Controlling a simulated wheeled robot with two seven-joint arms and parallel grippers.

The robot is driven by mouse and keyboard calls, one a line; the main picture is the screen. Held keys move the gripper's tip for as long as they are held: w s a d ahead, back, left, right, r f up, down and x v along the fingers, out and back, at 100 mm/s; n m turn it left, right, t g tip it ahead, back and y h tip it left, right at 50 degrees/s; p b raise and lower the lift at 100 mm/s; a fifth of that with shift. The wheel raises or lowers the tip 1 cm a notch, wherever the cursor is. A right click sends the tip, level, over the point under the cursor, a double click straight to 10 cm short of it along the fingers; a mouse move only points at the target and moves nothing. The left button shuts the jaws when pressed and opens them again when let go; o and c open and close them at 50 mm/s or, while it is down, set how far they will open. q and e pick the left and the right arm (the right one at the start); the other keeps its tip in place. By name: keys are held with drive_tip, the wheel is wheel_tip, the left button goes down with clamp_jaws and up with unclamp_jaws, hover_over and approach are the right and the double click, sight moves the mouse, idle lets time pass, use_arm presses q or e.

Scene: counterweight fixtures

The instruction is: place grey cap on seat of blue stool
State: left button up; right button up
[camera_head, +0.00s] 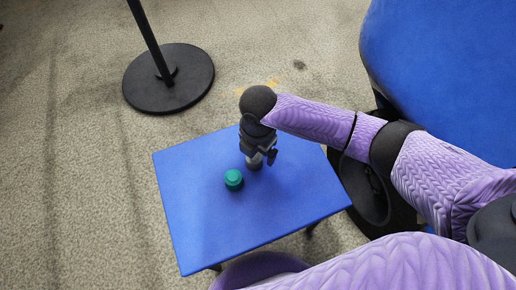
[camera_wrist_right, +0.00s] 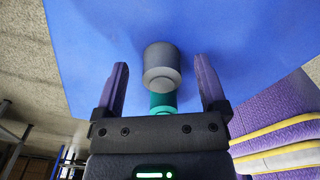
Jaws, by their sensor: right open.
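The blue stool's flat square seat (camera_head: 190,225) fills the middle of the head view, and its blue surface (camera_wrist_right: 95,40) also shows in the wrist view. The grey cap (camera_wrist_right: 161,66) is between the spread fingers of my right gripper (camera_wrist_right: 160,78), with a gap on each side. My right gripper (camera_head: 262,156) is open and points down. My left gripper is not in view.
A black pole on a round base (camera_head: 170,80) stands behind the stool. A large blue surface (camera_head: 450,70) is at the right.

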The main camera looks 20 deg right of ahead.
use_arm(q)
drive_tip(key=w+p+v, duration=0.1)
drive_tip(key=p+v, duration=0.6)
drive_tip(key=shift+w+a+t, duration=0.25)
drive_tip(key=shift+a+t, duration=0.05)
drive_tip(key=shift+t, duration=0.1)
use_arm(e)
wheel_tip(320, 180, up, 11)
